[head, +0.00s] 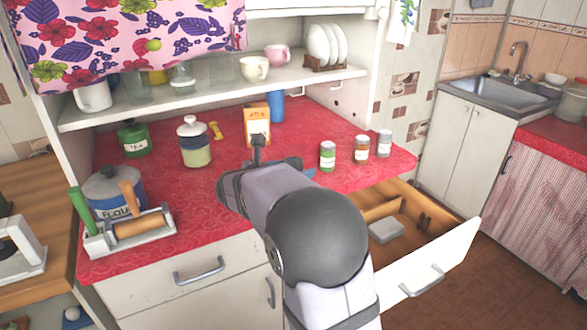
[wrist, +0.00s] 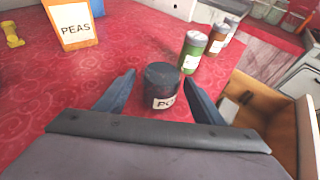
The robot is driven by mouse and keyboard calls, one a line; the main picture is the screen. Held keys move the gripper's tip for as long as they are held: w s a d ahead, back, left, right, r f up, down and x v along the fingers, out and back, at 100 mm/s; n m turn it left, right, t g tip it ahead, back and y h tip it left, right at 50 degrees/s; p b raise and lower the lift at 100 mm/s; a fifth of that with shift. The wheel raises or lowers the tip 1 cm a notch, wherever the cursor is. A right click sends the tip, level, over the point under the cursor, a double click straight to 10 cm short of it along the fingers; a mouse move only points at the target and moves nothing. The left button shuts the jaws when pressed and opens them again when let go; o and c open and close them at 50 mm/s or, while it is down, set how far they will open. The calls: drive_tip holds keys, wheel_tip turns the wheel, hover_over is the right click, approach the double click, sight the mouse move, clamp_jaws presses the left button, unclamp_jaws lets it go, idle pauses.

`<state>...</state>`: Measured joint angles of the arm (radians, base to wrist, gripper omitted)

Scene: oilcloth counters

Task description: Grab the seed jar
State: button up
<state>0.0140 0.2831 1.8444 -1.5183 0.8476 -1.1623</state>
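A dark jar (wrist: 162,82) with a dark lid and a white label reading "PO…" stands upright on the red counter in the wrist view. The rest of its label cannot be read, so I cannot tell for sure that it is the seed jar. My gripper (wrist: 158,75) is open, with one blue finger on each side of this jar and a gap on both sides. In the head view my arm hides the dark jar. A green jar (head: 327,156), a brown jar (head: 361,149) and a grey-lidded jar (head: 384,143) stand to the right.
An orange PEAS box (head: 257,118) stands behind my gripper, beside a blue container (head: 277,106). An open drawer (head: 430,262) juts out at right. A shelf (head: 210,95) hangs above.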

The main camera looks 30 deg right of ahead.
drive_tip(key=c, duration=1.1)
drive_tip(key=shift+r, duration=0.15)
wheel_tip(320, 180, up, 10)
drive_tip(key=p, duration=0.2)
